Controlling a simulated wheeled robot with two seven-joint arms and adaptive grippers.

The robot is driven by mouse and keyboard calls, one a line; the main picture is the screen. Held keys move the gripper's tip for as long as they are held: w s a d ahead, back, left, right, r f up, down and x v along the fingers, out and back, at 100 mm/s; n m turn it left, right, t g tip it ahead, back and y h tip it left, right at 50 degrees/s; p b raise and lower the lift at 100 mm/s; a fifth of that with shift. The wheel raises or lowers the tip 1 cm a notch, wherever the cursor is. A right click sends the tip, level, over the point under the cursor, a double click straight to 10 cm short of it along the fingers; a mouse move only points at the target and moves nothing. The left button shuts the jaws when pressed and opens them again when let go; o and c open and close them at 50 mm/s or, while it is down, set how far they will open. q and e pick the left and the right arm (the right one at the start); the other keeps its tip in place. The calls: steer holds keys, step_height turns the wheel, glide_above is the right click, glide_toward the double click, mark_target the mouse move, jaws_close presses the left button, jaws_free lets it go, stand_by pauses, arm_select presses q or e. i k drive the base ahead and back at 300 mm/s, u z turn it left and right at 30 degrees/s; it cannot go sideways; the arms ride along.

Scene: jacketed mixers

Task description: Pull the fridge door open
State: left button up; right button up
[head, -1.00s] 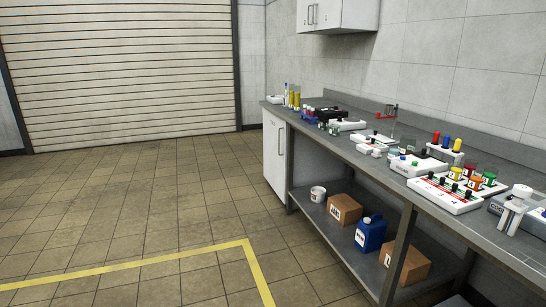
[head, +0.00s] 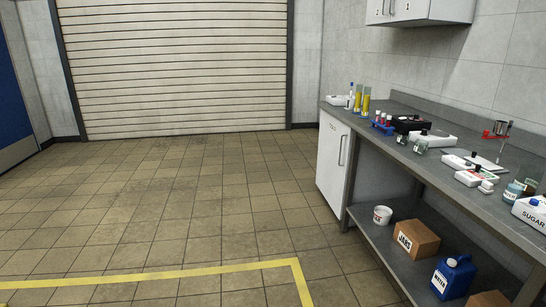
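The likely fridge is a white under-bench cabinet (head: 331,165) at the far end of the workbench, right of centre in the head view. Its front door faces left-forward and looks shut. A dark upright handle (head: 341,150) sits near the door's right edge. Small lettering at the door's top is too small to read. Neither of my grippers shows in the head view, and nothing of mine touches the door.
The grey workbench (head: 425,165) runs along the right wall, carrying lab items. Its lower shelf holds a white tub (head: 382,215), a cardboard box (head: 415,239) and a blue jug (head: 453,277). Yellow floor tape (head: 150,275) crosses the front. The tiled floor (head: 190,200) is clear to a roller shutter (head: 175,65).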

mark_target(336, 138)
steer(key=u, duration=0.25)
steer(key=i, duration=1.9)
steer(key=z, duration=0.45)
steer(key=i, duration=1.95)
steer(key=z, duration=0.75)
